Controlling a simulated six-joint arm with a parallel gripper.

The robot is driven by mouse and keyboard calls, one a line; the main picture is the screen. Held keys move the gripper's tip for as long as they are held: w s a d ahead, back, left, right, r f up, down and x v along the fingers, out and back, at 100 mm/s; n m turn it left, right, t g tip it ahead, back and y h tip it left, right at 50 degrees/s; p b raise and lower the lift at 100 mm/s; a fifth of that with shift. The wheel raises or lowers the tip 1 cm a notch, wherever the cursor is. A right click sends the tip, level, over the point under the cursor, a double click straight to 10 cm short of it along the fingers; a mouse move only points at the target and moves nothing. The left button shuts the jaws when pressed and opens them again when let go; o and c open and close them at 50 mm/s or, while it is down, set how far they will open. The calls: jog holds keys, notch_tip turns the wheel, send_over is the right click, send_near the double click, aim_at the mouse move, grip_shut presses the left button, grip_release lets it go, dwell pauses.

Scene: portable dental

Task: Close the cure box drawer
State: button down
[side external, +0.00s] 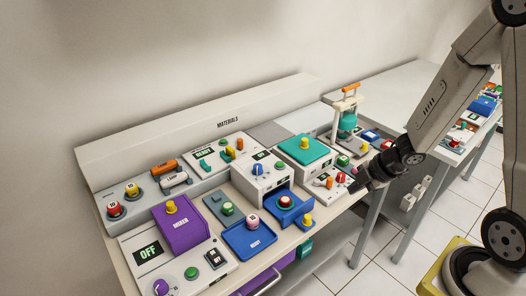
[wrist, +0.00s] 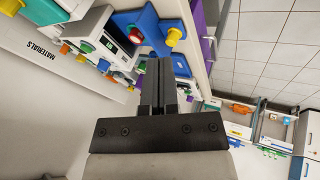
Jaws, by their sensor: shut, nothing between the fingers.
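In the wrist view the white box (wrist: 120,37), blue drawer (wrist: 150,25) and yellow knob (wrist: 175,37) show beyond the fingers. My gripper (side external: 357,186) is to the right of the drawer, apart from it, near the table's front edge. Its fingers (wrist: 160,62) are shut and empty.
A blue tray (side external: 248,240) and a purple mixer box (side external: 180,226) stand left of the drawer. A teal-topped box (side external: 304,151) and a small white panel (side external: 325,184) with knobs stand to its right. The floor (side external: 345,270) before the table is clear.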

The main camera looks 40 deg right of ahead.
jog(key=s+n+y, duration=0.1)
jog(key=s+a+f+n+y, duration=0.1)
jog(key=n, duration=0.1)
jog(key=s+f+n+g+y, duration=0.1)
jog(key=shift+s+a+n, duration=0.3)
jog(key=shift+s+a, duration=0.05)
jog(key=shift+s, duration=0.05)
send_near(309, 226)
notch_tip(309, 226, down, 5)
jog(key=a, duration=0.2)
jog(key=shift+w+a+r, duration=0.1)
jog(key=shift+w+a, duration=0.05)
jog(key=shift+w, duration=0.35)
jog(key=shift+w+a+r, duration=0.1)
jog(key=shift+w+a, duration=0.1)
jog(key=shift+w, duration=0.35)
